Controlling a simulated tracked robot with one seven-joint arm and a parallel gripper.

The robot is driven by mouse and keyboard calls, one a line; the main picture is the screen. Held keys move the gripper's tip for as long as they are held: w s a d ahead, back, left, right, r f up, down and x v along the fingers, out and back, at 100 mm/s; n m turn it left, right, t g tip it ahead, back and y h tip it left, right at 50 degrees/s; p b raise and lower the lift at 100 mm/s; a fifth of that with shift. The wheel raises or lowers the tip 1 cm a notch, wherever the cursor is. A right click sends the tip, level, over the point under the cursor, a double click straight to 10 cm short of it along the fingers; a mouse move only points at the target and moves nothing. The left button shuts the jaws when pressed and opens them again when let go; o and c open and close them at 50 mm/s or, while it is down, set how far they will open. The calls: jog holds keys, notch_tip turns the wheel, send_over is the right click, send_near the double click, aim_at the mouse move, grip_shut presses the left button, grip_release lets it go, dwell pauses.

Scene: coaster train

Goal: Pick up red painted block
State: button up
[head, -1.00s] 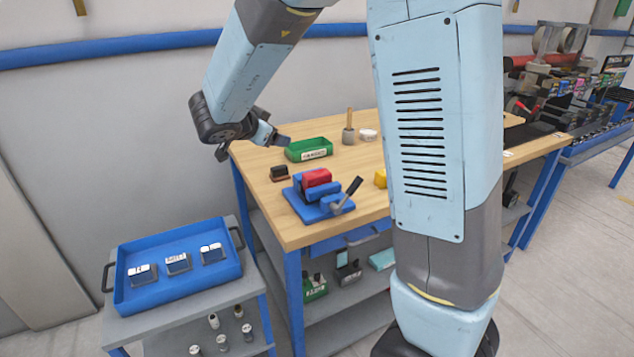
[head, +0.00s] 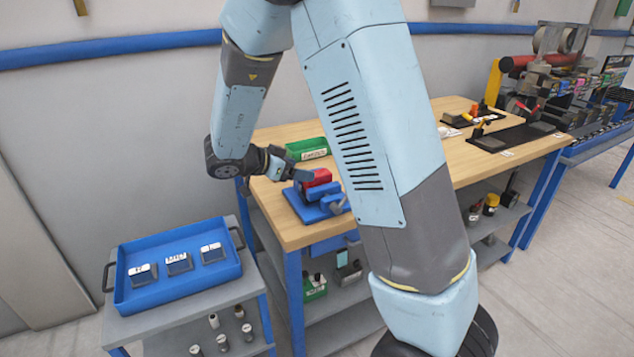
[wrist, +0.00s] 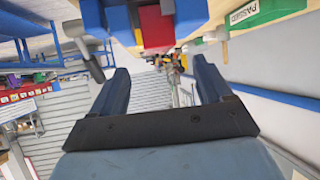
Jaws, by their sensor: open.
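The red painted block (head: 318,180) sits in a blue clamp fixture (head: 312,208) on the wooden table. In the wrist view the red block (wrist: 156,28) shows at the top, ahead of the fingers, beside blue fixture parts. My gripper (head: 298,168) is at the block's upper left in the head view, close to it. In the wrist view my gripper (wrist: 164,82) has its two blue fingers spread wide with nothing between them. The fixture's right side is partly hidden by my arm in the head view.
A green bin (head: 308,148) stands behind the fixture on the table (head: 285,235). The fixture's handle (wrist: 85,45) sticks out at left in the wrist view. A blue tray (head: 180,285) with several labelled blocks rests on a grey cart at lower left.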

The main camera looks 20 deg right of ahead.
aim_at(317, 181)
jog(key=shift+x, duration=2.85)
jog(key=shift+a, duration=0.1)
jog(key=c, duration=1.4)
